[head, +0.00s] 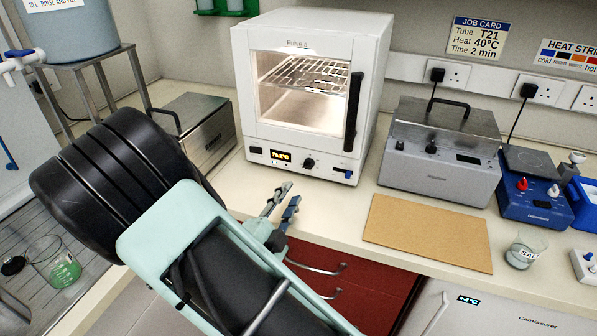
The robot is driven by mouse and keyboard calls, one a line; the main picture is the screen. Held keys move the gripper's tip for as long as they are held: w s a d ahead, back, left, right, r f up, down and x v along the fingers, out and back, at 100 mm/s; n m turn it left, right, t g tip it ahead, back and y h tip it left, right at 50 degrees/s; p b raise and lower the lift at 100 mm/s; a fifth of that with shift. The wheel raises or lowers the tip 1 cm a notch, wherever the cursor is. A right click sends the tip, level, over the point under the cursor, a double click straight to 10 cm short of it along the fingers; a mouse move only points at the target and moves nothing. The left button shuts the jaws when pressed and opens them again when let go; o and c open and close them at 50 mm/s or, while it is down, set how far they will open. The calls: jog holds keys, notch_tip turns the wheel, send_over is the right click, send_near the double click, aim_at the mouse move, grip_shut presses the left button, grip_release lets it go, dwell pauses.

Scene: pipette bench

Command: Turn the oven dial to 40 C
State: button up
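The white oven (375,60) stands at the back middle of the bench, its door closed and its chamber lit. Its dial (309,163) is a small dark knob on the lower front panel; the pointer is too small to read. Left of it, the display (281,156) glows yellow, with a blurred reading that seems to be in the seventies C. My gripper (291,192) is below and slightly left of the dial in the picture, in front of the oven and apart from it. Its fingertips look separated, with nothing between them.
A job card (478,36) on the wall reads T21, 40°C, 2 min. A grey lidded bath (440,175) stands right of the oven, behind a brown board (430,232). A metal box (205,132) stands left of it. A blue hotplate (535,205) and a beaker (524,250) are at the right.

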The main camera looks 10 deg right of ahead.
aim_at(308, 165)
jog(key=p+x, duration=0.1)
jog(key=x, duration=0.9)
jog(key=shift+w+d, duration=0.15)
jog(key=shift+d, duration=0.05)
grip_shut()
